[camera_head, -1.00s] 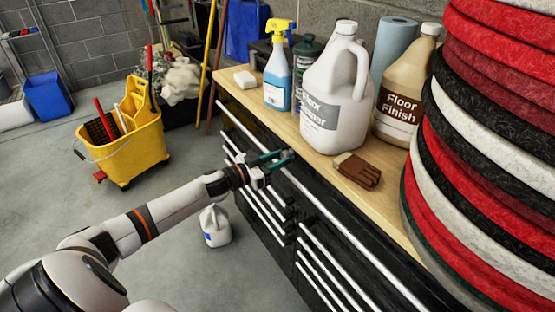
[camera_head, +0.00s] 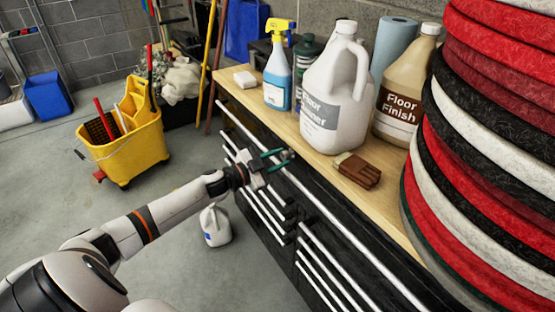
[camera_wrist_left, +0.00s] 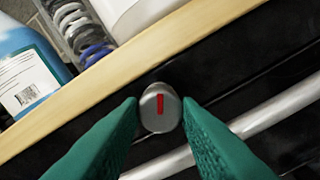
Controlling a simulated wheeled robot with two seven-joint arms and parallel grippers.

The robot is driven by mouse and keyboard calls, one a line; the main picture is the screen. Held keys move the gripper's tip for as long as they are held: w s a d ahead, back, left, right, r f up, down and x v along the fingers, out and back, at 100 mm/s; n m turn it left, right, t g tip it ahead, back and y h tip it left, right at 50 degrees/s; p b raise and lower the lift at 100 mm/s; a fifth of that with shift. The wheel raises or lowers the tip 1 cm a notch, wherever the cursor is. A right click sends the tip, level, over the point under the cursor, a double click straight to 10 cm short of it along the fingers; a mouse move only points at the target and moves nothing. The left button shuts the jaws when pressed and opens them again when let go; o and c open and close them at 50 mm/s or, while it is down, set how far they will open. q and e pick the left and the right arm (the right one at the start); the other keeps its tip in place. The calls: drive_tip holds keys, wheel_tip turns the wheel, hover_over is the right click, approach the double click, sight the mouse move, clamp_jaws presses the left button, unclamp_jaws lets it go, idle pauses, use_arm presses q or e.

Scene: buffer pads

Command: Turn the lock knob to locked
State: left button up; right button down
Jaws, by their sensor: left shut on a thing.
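The lock knob (camera_wrist_left: 160,108) is a round grey metal knob with a red mark on its face, on the black front of the cabinet just below the wooden top. In the left wrist view the red mark stands nearly upright. My left gripper (camera_wrist_left: 160,112) has its green fingers on both sides of the knob, shut on it. In the head view the left gripper (camera_head: 277,156) reaches the cabinet front, and the knob is too small and covered to make out. My right gripper is not in view.
Pads (camera_head: 490,150) are stacked at right. White bars (camera_head: 340,250) cross the cabinet front. A yellow bucket (camera_head: 125,140) stands on the floor.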

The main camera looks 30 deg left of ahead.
use_arm(q)
drive_tip(key=m+b, duration=0.1)
drive_tip(key=m, duration=0.4)
drive_tip(key=shift+f+m, duration=0.1)
drive_tip(key=shift+m, duration=0.3)
drive_tip(key=m+b, duration=0.2)
drive_tip(key=m, duration=0.4)
idle(0.3)
drive_tip(key=o, duration=1)
drive_tip(key=shift+s+a, duration=0.2)
drive_tip(key=shift+s, duration=0.25)
drive_tip(key=b+v, duration=0.1)
drive_tip(key=v, duration=1)
drive_tip(key=shift+s, duration=0.1)
